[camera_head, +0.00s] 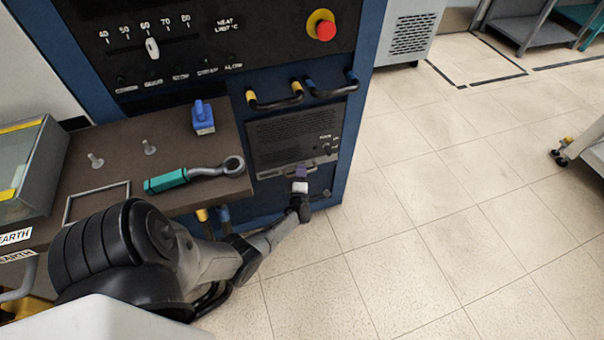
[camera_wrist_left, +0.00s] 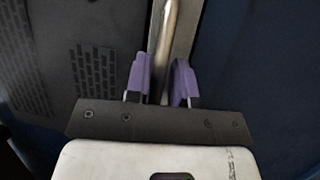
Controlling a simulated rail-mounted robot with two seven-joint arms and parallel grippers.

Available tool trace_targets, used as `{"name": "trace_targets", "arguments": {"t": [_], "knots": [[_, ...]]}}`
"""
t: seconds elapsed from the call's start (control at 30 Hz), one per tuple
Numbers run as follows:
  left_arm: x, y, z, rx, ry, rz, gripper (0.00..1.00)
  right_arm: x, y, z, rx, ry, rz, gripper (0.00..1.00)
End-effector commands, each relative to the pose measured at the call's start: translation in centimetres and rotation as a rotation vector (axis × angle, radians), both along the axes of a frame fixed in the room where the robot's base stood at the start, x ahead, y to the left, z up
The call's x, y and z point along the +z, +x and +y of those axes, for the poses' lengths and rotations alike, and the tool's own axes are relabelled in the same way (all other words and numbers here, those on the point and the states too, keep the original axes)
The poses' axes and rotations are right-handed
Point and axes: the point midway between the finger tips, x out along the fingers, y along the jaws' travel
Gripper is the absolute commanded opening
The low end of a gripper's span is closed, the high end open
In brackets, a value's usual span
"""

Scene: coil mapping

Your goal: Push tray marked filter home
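A dark grey vented front panel (camera_head: 290,135) sits in the lower part of the blue cabinet. It may be the filter tray, but I cannot read a filter mark on it. In the left wrist view its vented face (camera_wrist_left: 95,75) is at the left, and a metal handle bar (camera_wrist_left: 166,35) runs down toward my fingers. My left gripper (camera_head: 301,172) is at the panel's lower edge, its purple fingers (camera_wrist_left: 161,78) either side of the bar's lower end. A narrow gap shows between them; I cannot tell whether they grip the bar. My right gripper is not in view.
A brown shelf (camera_head: 105,150) left of the panel holds a teal-handled wrench (camera_head: 195,176), a blue block (camera_head: 202,118) and upright bolts. Cable loops (camera_head: 275,98) hang above the panel. A red button (camera_head: 325,28) is higher up.

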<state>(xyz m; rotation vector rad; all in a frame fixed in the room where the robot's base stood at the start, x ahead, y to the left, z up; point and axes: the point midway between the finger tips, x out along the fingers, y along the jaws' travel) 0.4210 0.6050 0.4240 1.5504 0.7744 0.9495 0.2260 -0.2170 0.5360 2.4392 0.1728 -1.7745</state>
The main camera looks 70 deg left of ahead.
Motion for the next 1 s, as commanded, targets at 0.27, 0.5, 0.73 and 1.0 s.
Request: {"name": "trace_targets", "arguments": {"t": [0.27, 0.5, 0.73, 1.0], "knots": [[0.2, -0.1, -0.1, 0.001, 0.004, -0.002, 0.22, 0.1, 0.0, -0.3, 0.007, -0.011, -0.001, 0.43], [-0.2, -1.5, -2.9, 0.000, -0.001, 0.000, 0.22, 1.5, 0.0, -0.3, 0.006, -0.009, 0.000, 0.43], [-1.1, -3.7, -7.0, 0.000, 0.000, 0.001, 0.22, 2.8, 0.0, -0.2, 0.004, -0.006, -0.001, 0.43], [-1.9, -5.6, -10.5, 0.000, 0.000, 0.000, 0.22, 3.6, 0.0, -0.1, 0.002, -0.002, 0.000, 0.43]]}}
